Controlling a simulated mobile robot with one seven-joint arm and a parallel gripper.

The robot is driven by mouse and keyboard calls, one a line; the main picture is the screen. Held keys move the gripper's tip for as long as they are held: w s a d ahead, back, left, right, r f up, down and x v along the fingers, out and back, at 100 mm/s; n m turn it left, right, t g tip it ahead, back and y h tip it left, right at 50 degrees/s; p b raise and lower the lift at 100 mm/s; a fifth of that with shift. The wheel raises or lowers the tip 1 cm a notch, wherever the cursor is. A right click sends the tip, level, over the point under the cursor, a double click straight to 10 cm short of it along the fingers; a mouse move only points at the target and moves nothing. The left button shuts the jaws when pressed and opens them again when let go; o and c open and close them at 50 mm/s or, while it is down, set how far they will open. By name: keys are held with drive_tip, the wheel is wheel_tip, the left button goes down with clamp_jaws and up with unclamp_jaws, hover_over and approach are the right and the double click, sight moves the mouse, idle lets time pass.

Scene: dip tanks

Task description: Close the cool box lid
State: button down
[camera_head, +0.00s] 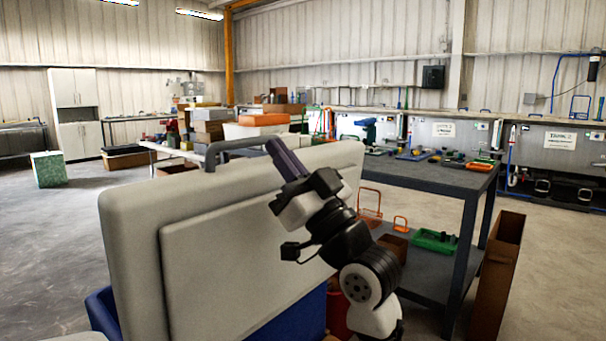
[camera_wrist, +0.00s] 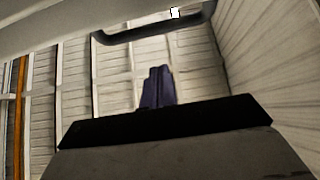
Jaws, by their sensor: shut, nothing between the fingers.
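The cool box lid (camera_head: 240,245) is a thick off-white panel standing raised and slightly tilted, with its inner side facing the head camera. A dark grey handle (camera_head: 232,144) sticks up along its top edge. The blue cool box body (camera_head: 304,313) shows below, mostly hidden by the lid. My gripper (camera_head: 275,147) is shut and empty, its fingertips close to the handle's right end; I cannot tell if they touch. In the wrist view the purple fingers (camera_wrist: 158,84) are together, with the handle (camera_wrist: 150,31) beyond them and the pale lid edge (camera_wrist: 50,22) at the top.
A dark two-level table (camera_head: 425,176) stands to the right, holding tools and a green tray (camera_head: 434,241). A tall brown bin (camera_head: 497,275) stands at its near right corner. Boxes crowd a table behind the lid. The floor at the left is mostly clear.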

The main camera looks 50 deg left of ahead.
drive_tip(key=shift+s+a+f, duration=0.1)
drive_tip(key=shift+s+a, duration=0.05)
drive_tip(key=shift+a, duration=0.85)
drive_tip(key=shift+s+a+f, duration=0.1)
drive_tip(key=shift+a, duration=0.85)
drive_tip(key=s+a+r+h+p, duration=0.2)
drive_tip(key=a+h+p, duration=0.4)
drive_tip(key=a+p, duration=1.2)
drive_tip(key=s+a+f+h, duration=0.1)
drive_tip(key=a+f+h, duration=0.1)
drive_tip(key=a+f, duration=0.3)
drive_tip(key=s+a+f+t+h, duration=0.1)
drive_tip(key=a+f, duration=0.4)
drive_tip(key=a, duration=0.6)
drive_tip(key=a+f+h+p, duration=0.1)
drive_tip(key=a+f+h, duration=0.2)
drive_tip(key=a, duration=0.6)
drive_tip(key=shift+s+f, duration=0.4)
drive_tip(key=shift+f, duration=0.85)
drive_tip(key=shift+r, duration=0.15)
